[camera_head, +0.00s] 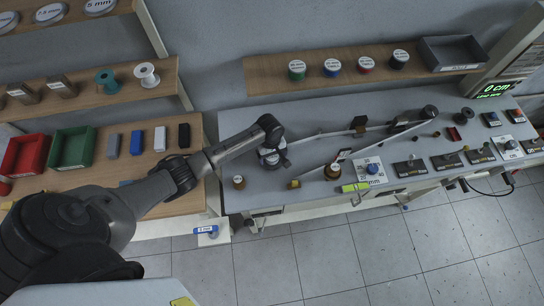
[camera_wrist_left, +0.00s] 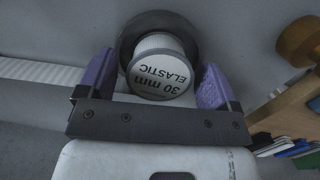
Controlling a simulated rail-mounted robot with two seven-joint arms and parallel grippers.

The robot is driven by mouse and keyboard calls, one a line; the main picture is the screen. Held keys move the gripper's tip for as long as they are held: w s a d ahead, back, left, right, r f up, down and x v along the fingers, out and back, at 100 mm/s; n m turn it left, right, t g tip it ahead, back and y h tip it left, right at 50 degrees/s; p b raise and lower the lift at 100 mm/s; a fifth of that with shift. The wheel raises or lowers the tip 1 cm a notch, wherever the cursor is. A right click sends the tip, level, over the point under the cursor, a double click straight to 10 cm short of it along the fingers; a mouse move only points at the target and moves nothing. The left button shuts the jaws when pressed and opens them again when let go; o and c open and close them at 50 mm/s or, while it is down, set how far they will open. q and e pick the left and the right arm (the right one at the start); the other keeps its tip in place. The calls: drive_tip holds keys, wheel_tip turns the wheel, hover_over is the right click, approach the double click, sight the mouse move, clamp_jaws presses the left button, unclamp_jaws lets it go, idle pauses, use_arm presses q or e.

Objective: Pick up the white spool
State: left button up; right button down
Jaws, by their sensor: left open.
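A white spool (camera_wrist_left: 160,70) with a round label reading "30 mm ELASTIC" stands between the fingers of my left gripper (camera_wrist_left: 158,85) in the left wrist view. A dark round piece (camera_wrist_left: 130,30) shows behind it. The purple fingers are open, one on each side of the spool, and do not visibly close on it. In the head view my left gripper (camera_head: 274,153) reaches down over the left end of the grey worktable, largely covering the spool there. Another white spool (camera_head: 146,74) lies on the wooden shelf at upper left. My right gripper does not show.
The grey worktable (camera_head: 240,118) carries a long belt path, small posts and several dark blocks to the right. A back shelf (camera_head: 275,84) holds several labelled spools and a grey bin (camera_head: 450,54). Red (camera_head: 25,155) and green (camera_head: 72,148) bins stand on the left table.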

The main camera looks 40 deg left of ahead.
use_arm(q)
drive_tip(key=shift+f, duration=0.1)
drive_tip(key=c, duration=0.9)
drive_tip(key=shift+c, duration=0.3)
